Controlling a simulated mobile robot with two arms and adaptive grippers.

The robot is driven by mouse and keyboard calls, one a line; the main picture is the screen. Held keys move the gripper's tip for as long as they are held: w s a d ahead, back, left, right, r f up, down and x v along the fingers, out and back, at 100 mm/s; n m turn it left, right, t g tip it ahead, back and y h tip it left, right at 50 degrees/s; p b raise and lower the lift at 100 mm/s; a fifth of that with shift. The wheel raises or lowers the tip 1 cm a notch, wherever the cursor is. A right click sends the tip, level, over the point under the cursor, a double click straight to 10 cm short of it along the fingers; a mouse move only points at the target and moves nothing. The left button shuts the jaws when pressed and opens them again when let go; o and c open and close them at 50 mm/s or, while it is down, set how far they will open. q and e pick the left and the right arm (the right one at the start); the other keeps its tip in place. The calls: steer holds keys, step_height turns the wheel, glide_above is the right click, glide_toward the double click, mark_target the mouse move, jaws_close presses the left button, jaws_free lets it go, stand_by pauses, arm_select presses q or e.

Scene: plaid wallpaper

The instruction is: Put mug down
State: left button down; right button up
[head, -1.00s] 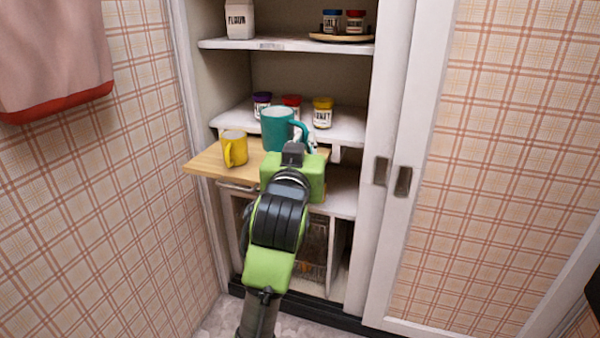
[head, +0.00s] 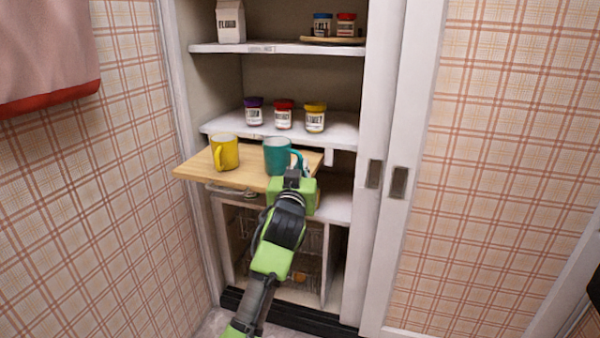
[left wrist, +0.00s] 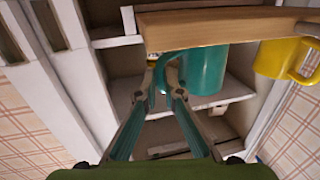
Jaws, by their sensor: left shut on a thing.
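The teal mug (head: 276,157) is upright at the right part of the pull-out wooden board (head: 245,179). My left gripper (head: 301,168) is shut on its handle from the right front side. In the left wrist view, the two fingers (left wrist: 168,82) close around the handle of the mug (left wrist: 208,70), and the mug's base meets the board's edge (left wrist: 225,26) in the picture. I cannot tell for sure whether the base touches the board. A yellow mug (head: 226,154) stands on the board to the left, apart from the teal one. My right gripper is not in view.
Behind the board, a white shelf (head: 233,123) holds jars with purple, red and yellow lids (head: 315,118). The cabinet's sliding door (head: 385,230) stands right of my arm.

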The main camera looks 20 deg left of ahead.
arm_select(q)
steer(key=shift+f, duration=0.15)
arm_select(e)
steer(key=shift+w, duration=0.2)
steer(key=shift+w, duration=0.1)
arm_select(q)
steer(key=c, duration=2.2)
jaws_free()
steer(key=shift+f, duration=0.1)
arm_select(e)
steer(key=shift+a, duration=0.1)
